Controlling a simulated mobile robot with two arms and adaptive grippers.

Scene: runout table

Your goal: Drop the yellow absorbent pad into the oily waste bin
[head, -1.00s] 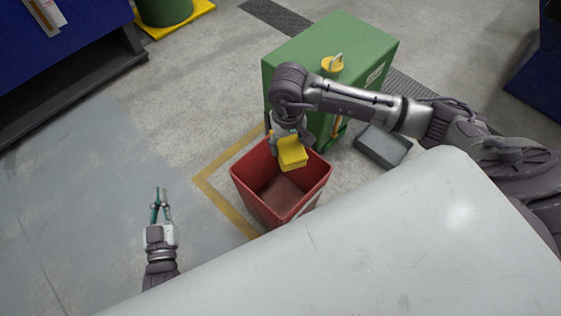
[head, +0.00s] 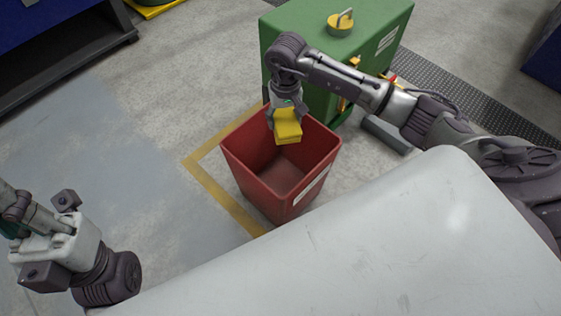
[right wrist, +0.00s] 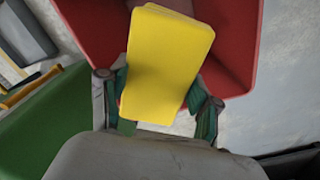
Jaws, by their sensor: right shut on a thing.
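The yellow absorbent pad (head: 287,127) is held in my right gripper (head: 284,108), over the back part of the open red bin (head: 262,184). In the right wrist view the pad (right wrist: 167,65) sits between the two fingers of the gripper (right wrist: 165,108), with the red bin (right wrist: 240,45) beyond it. The bin stands on the floor, and its visible inside is empty. A label on its right side is too small to read. My left arm shows at the lower left of the head view, away from the bin; its fingertips are not clearly visible.
My pale surface (head: 400,240) fills the front. The floor left of the bin, beyond the yellow line (head: 215,190), is clear.

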